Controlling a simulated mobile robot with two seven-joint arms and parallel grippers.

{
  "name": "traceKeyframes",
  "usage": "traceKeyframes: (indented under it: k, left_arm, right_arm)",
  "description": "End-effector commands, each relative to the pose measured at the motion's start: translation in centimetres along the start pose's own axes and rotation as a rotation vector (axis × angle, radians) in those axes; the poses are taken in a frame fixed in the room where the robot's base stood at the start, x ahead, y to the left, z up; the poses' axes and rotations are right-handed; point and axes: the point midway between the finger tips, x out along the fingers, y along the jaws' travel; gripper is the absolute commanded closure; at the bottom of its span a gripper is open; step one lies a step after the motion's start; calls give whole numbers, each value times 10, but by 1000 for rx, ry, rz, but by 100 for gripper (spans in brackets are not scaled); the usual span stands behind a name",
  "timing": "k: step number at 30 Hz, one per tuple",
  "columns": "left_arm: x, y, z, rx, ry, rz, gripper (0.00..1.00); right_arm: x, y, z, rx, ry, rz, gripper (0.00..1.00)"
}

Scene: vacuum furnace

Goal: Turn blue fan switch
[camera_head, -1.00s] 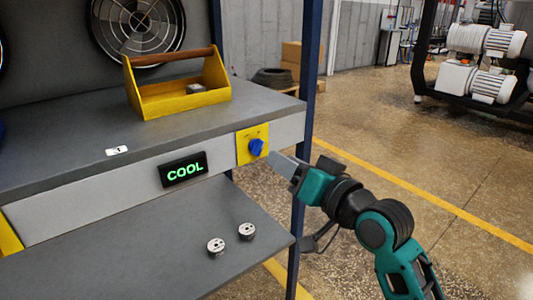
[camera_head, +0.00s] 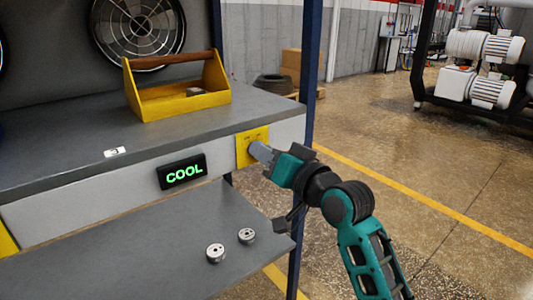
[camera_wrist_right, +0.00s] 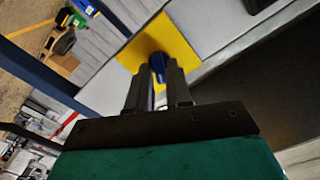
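The blue fan switch (camera_wrist_right: 158,66) sits on a yellow plate (camera_head: 244,151) at the right end of the bench's front panel. In the head view the switch is hidden behind my right gripper (camera_head: 262,153). In the right wrist view the right gripper's fingers (camera_wrist_right: 160,72) are apart, one on each side of the blue knob, with their tips at it. I cannot tell whether they touch it. My left gripper is not in view.
A display reading COOL (camera_head: 182,172) is on the panel left of the switch. A yellow toolbox (camera_head: 190,105) stands on the bench top. Two metal discs (camera_head: 215,253) lie on the lower shelf. A blue post (camera_head: 309,80) stands right of the panel.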

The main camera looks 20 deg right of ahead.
Motion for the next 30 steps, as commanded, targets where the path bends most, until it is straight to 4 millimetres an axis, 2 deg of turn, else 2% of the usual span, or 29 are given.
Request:
traceKeyframes:
  k: [1, 6, 20, 30]
  left_arm:
    - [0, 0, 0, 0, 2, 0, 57]
    - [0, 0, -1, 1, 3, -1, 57]
    - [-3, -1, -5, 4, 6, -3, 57]
    - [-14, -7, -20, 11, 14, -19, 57]
  right_arm:
    - [0, 0, 0, 0, 0, 0, 86]
    - [0, 0, 0, 0, 0, 0, 100]
    - [0, 0, -1, -34, 0, 1, 100]
    - [0, -2, -4, -249, -4, 2, 100]
